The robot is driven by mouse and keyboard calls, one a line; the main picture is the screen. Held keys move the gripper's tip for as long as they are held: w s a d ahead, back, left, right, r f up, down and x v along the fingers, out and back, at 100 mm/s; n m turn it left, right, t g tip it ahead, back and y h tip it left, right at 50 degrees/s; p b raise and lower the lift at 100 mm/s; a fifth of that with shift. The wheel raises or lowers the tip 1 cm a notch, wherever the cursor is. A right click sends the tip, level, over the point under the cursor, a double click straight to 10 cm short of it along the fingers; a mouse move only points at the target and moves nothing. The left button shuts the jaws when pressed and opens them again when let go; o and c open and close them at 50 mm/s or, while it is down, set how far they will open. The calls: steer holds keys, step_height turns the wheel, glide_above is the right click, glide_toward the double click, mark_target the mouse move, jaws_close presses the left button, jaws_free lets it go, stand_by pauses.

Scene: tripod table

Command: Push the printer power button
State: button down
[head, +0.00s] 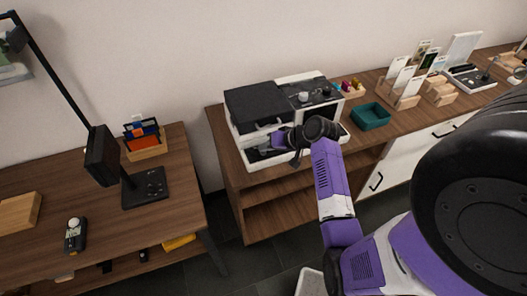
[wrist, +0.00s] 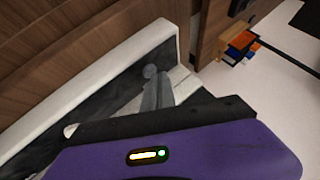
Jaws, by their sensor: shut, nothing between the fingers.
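The printer (head: 265,108) is white and black and stands on the wooden cabinet in the middle of the head view. Its dark control panel, with a pale round knob (head: 304,97), is on the top right. I cannot make out which part is the power button. My gripper (head: 294,160) is shut and empty, low at the printer's front; my arm hides part of that front. In the wrist view the grey fingers (wrist: 157,88) are together over a dark surface with a white border (wrist: 95,80), apparently the printer. I cannot tell whether they touch it.
A green bin (head: 370,116) and small coloured items (head: 346,86) stand right of the printer on the cabinet (head: 228,157). Phone stands (head: 402,85) are farther right. A desk (head: 110,215) with a black lamp (head: 103,155) is on the left, with a gap of floor between.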

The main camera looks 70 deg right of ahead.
mark_target(266, 153)
stand_by(0.4)
steer(key=shift+r+p, duration=0.6)
steer(key=shift+p, duration=0.2)
steer(key=shift+r, duration=0.15)
step_height(266, 153, up, 6)
steer(key=p, duration=0.5)
steer(key=shift+p, duration=0.35)
steer(key=shift+f, duration=0.2)
